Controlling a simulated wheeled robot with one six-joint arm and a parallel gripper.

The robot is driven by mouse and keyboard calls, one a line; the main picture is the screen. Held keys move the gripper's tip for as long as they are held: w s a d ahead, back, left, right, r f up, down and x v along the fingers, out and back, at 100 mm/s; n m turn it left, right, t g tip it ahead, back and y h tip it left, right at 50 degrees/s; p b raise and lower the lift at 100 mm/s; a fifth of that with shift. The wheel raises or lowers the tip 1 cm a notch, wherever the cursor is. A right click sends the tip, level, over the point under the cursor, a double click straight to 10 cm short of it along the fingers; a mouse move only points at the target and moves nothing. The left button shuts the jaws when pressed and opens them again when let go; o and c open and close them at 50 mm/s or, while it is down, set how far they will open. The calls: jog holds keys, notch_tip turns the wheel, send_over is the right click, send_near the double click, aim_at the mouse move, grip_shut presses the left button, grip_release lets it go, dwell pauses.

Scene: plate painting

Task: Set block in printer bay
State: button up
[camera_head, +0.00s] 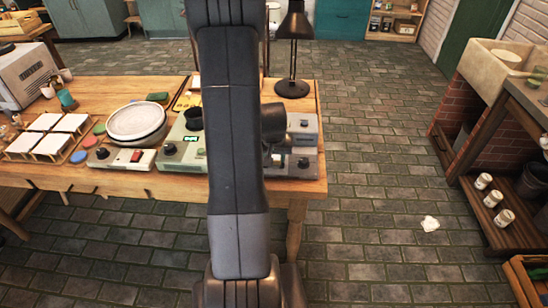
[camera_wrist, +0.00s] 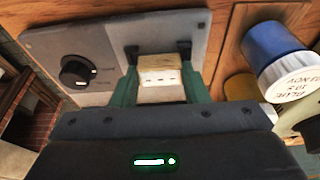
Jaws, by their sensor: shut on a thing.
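In the wrist view my gripper (camera_wrist: 159,70) is shut on a small block (camera_wrist: 160,66), with a green jaw on each side. The block is tan, with a pale face that bears small dark marks. It is in front of or over a grey machine (camera_wrist: 100,42) with a black knob, which seems to be the printer. I cannot tell whether the block touches it or sits inside the bay. In the head view the grey machine (camera_head: 292,168) stands at the table's right end, partly behind my arm. My gripper and the block are hidden there.
A blue jar with a white lid (camera_wrist: 272,48) stands close right of my gripper in the wrist view. On the table (camera_head: 100,185) are a round wheel (camera_head: 136,122), a grey unit with a green display (camera_head: 182,155) and a black lamp (camera_head: 293,50). Floor to the right is mostly open.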

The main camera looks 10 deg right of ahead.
aim_at(273, 171)
jog(key=o, duration=0.9)
jog(key=shift+s+a+f, duration=0.1)
jog(key=shift+s+f, duration=0.35)
jog(key=shift+f, duration=0.2)
jog(key=shift+w+r+p, duration=0.15)
jog(key=shift+r+p, duration=0.5)
jog(key=shift+p, duration=0.2)
jog(key=shift+o, duration=0.3)
jog(key=shift+w+r, duration=0.1)
jog(key=shift+r, duration=0.25)
jog(key=d+v, duration=0.1)
jog(key=v, duration=1)
jog(key=shift+w+a+r, duration=0.15)
jog(key=shift+a+r, duration=0.15)
jog(key=shift+a, duration=0.1)
